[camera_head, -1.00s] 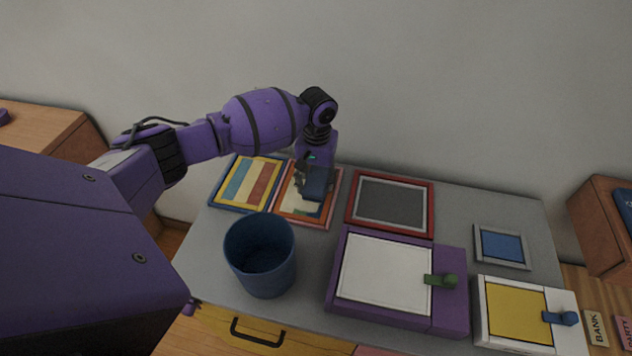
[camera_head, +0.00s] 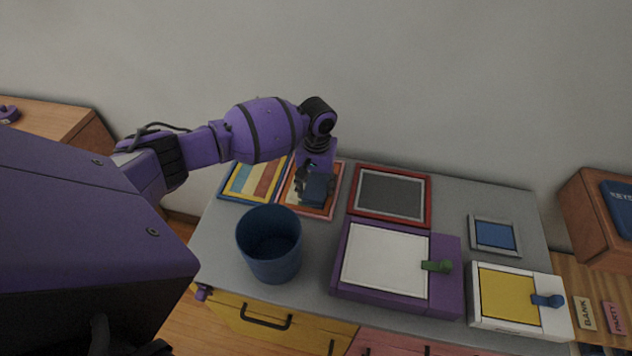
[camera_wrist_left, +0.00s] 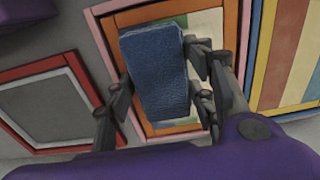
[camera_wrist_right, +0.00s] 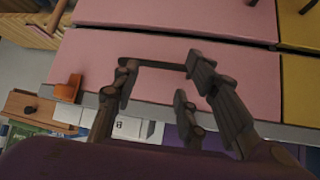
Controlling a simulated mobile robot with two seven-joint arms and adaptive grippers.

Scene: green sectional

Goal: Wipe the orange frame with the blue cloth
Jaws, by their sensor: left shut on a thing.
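The orange frame (camera_head: 333,172) lies flat at the back of the grey table, with a pale picture inside; it also shows in the left wrist view (camera_wrist_left: 193,8). My left gripper (camera_head: 312,183) is over this frame and shut on the folded blue cloth (camera_wrist_left: 157,75). The cloth also shows in the head view (camera_head: 318,189), over the frame's picture area. It hides part of the frame, and I cannot tell whether it touches the surface. My right gripper (camera_wrist_right: 155,95) is open and empty, in front of pink drawer fronts.
A striped picture (camera_head: 256,181) lies left of the orange frame, a red frame (camera_head: 391,194) right of it. A blue bin (camera_head: 270,262) stands in front. A purple box (camera_head: 385,262), white box (camera_head: 517,298) and small grey frame (camera_head: 495,235) occupy the right side of the table.

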